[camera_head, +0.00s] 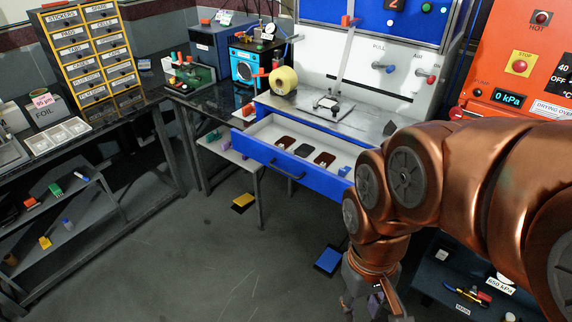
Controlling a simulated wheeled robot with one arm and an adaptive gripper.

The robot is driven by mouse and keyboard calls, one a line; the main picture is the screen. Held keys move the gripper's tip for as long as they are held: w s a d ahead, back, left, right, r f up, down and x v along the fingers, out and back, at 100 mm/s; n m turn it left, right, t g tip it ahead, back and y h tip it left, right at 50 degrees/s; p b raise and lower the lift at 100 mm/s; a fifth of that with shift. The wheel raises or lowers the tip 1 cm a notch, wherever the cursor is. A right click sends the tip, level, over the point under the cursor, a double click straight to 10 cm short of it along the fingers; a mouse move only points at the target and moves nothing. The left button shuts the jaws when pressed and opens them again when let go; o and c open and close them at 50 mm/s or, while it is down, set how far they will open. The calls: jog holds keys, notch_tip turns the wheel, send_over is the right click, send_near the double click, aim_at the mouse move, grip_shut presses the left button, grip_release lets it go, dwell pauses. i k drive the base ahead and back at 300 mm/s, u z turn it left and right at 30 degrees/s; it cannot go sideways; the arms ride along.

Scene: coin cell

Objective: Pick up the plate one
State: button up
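No thing marked as plate one can be made out. An open blue drawer (258,154) holds flat dark pieces: a dark red one (286,142), a black one (304,150) and another dark red one (324,159). A small blue-and-white item (344,171) lies at the drawer's right end. My gripper (374,304) points down at the bottom edge of the view, in front of and below the drawer, apart from those pieces. Its fingertips are cut off by the frame. A small purplish patch shows between its fingers, and I cannot tell whether it is held.
A workbench (376,124) stands behind the drawer. A drawer cabinet (91,50) stands on the left table. A yellow-and-black item (243,202) and a blue item (329,261) are low near the floor. A dark low surface (440,277) is at right. The central floor is clear.

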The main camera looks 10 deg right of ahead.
aim_at(327, 102)
jog(key=z, duration=1.5)
jog(key=i, duration=0.95)
jog(key=u, duration=3.35)
